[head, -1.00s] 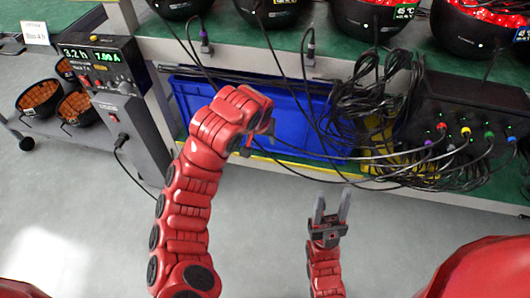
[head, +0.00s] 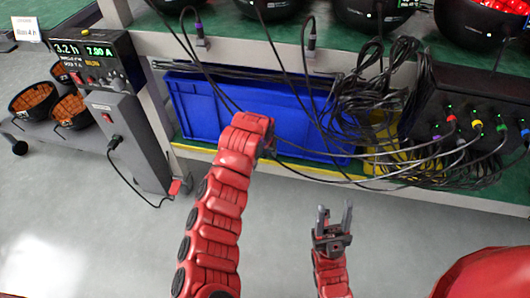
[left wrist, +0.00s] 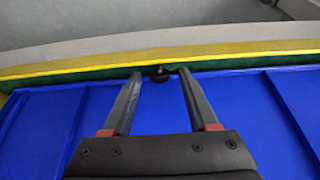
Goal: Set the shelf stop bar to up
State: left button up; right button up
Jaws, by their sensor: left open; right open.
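A yellow strip (head: 205,149) runs along the front edge of the lower shelf, and it crosses the left wrist view (left wrist: 240,50). I cannot tell for sure whether it is the stop bar or whether it is up or down. My right gripper (head: 334,212) is open and empty above the floor.
A blue bin (head: 200,105) sits on the lower shelf. Black cables (head: 375,95) hang in front of its right part and run to a black box (head: 465,100). A grey power unit (head: 128,140) stands at the left. The floor in front is clear.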

pick_arm(q)
grip_shut()
dwell(0.3)
jog(key=shift+w+a+r+p, duration=0.15)
jog(key=shift+w+p, duration=0.1)
jog(key=shift+p, duration=0.15)
jog(key=shift+w+g, duration=0.15)
jog(key=shift+g, duration=0.35)
jog(key=shift+d+p, duration=0.2)
jog(key=shift+p, duration=0.1)
jog(key=shift+f, duration=0.2)
